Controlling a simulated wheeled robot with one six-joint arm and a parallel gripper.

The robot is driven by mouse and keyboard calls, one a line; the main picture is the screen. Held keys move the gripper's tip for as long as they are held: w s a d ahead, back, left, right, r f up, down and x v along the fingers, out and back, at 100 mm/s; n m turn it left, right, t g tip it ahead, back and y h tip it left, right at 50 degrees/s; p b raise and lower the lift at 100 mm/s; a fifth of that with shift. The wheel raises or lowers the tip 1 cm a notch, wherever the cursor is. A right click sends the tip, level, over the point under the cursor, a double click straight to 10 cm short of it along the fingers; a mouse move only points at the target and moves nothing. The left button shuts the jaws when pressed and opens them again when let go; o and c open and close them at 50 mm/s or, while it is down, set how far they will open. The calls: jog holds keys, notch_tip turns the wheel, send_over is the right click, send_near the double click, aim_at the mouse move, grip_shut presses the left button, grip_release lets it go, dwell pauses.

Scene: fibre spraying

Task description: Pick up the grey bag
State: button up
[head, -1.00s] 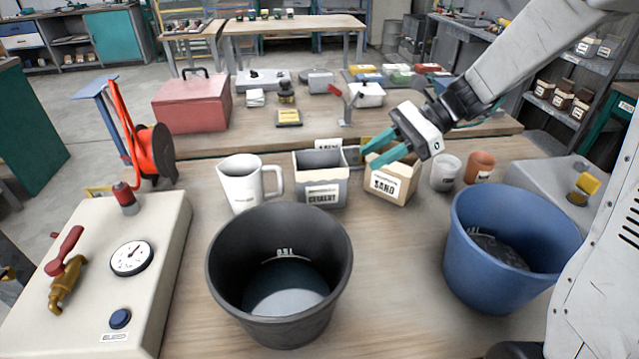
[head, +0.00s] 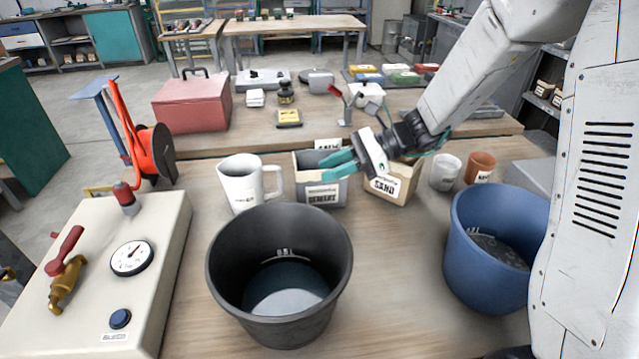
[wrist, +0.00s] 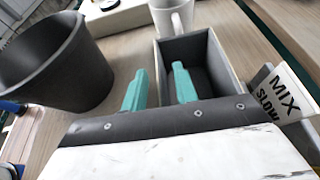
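The grey bag (head: 322,192) is a box-like, open-topped bag with a white label, upright on the near table behind the black bucket. In the wrist view the grey bag (wrist: 200,58) shows its open top and dark inside. Whether the fingers touch the bag cannot be told.
A black bucket (head: 222,255) stands in front and a white mug (head: 240,185) at the left. The sand bag (head: 395,186) sits close at the right, beneath my wrist. A "MIX SLOW" card (wrist: 280,95) stands beside the grey bag. A blue bucket (head: 470,225) is further right.

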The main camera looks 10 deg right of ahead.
aim_at(320, 180)
jog(key=shift+x, duration=1.3)
grip_shut()
dwell(0.4)
